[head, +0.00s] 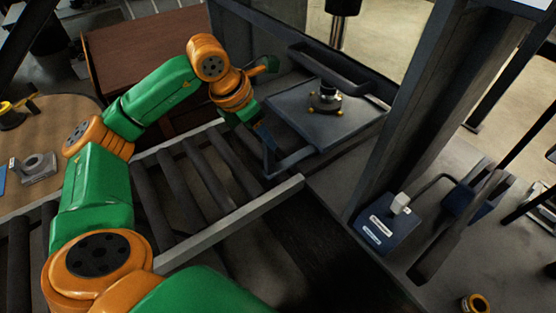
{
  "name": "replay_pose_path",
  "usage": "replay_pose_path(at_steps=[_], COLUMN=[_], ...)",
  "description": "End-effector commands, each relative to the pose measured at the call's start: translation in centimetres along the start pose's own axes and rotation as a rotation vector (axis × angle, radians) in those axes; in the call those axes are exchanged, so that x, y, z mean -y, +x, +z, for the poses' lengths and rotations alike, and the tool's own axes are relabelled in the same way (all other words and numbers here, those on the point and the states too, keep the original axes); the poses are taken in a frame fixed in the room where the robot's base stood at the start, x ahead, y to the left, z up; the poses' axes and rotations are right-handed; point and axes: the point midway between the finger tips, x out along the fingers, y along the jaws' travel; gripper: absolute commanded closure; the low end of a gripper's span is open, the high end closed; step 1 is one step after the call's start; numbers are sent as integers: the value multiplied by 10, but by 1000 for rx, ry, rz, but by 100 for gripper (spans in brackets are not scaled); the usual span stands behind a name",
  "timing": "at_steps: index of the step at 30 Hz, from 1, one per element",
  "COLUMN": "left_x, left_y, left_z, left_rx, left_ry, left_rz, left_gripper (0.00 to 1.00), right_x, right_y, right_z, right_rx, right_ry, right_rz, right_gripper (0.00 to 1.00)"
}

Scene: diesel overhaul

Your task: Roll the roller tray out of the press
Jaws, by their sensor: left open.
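The roller tray (290,118) is a flat grey-blue plate inside the press frame (408,110). A dark bar handle (290,161) sticks out from its front edge towards the roller track. A round dark metal part with small yellow feet (325,97) stands on the tray. My left gripper (264,132) is open at the tray's left front corner, close to the handle's left end. I cannot tell whether it touches the handle, since the wrist partly hides the fingers. My right gripper is not in view.
The roller track (190,180), with a pale side rail (235,222), runs from the press towards the lower left. The press ram (342,22) hangs behind the tray. A blue pump box with a lever (376,226) stands right of the track. A brown cabinet (140,50) stands behind my arm.

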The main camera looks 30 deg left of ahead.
Motion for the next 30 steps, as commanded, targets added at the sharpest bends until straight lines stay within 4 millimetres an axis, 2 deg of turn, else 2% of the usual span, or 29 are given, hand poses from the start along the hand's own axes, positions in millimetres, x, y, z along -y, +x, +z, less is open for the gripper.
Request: replay_pose_path(at_steps=[1,6,11,18,21,28,29,30], left_x=[0,0,1,1,0,0,0,0], left_y=[15,33,44,88,99,102,102,102], left_z=[-6,-14,-13,-12,-12,-13,-13,-13], left_rx=[0,0,-4,-2,0,1,1,1], left_ry=[0,0,-1,-1,0,0,0,0], left_rz=[0,-1,-3,-3,-1,0,0,0], left_gripper=[43,43,43,43,43,43,45,56], right_x=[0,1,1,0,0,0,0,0], right_y=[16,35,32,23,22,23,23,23], right_z=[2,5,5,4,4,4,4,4], right_rx=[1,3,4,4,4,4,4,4], right_ry=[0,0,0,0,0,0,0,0], right_rz=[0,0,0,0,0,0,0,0], right_gripper=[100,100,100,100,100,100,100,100])
